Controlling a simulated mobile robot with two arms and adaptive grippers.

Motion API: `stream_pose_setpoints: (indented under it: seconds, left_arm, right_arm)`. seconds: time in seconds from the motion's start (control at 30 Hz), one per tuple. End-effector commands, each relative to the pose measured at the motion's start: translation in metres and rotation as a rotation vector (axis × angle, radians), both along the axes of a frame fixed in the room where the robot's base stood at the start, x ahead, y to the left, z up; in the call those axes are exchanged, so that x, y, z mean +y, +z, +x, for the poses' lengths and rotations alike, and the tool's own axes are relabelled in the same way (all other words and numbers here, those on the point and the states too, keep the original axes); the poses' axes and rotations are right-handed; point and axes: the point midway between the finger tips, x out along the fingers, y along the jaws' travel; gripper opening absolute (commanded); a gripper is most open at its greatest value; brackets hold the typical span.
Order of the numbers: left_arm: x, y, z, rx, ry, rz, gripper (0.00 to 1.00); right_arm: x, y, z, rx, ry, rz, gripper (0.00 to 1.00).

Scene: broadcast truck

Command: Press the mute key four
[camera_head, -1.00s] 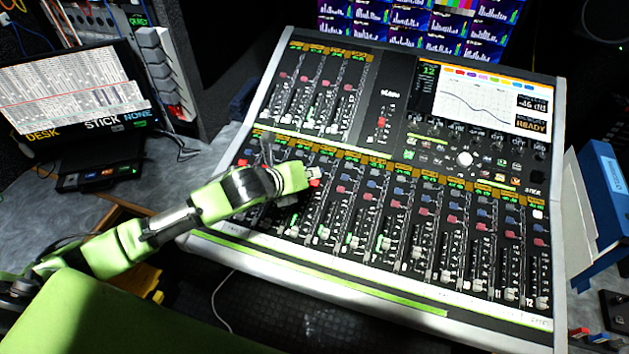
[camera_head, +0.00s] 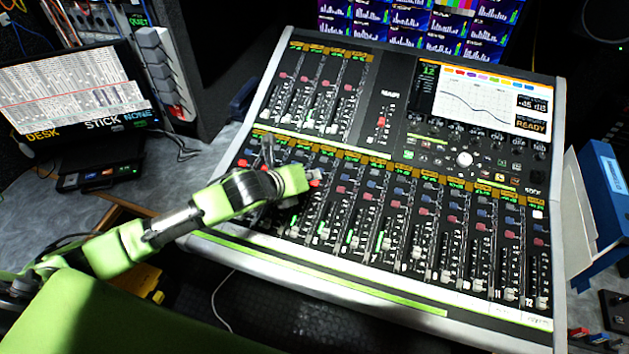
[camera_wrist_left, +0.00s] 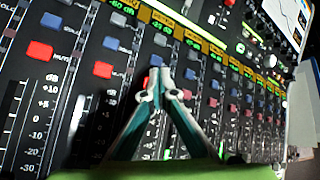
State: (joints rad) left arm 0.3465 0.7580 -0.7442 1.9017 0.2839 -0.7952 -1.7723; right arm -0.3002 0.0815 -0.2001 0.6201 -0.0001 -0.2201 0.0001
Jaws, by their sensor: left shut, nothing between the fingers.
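The mixing console has a row of red mute keys, one per channel strip. Counted back from the strip marked 12, mute key four (camera_head: 317,183) is the red key just below the tip of my left gripper (camera_head: 315,174) in the head view. In the left wrist view the shut fingers (camera_wrist_left: 160,90) lie over the strips and partly cover a red key (camera_wrist_left: 148,80), probably the same one. I cannot tell whether the fingertips touch it. The left gripper holds nothing. My right gripper is not in view.
Neighbouring red keys sit close on both sides, such as one to the right (camera_head: 341,190). Blue keys lie above them and faders (camera_head: 325,232) below. A screen (camera_head: 485,95) is at the console's top right.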

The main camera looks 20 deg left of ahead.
Motion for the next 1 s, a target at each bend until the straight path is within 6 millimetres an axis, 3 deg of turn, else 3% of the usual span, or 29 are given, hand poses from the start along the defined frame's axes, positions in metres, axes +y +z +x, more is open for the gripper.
stream_pose_setpoints:
  seconds: [1.0]
  left_arm:
    - [-0.0004, -0.0094, 0.0012, 0.001, -0.001, -0.002, 0.0]
  right_arm:
    - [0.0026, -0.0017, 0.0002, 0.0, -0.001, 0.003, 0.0]
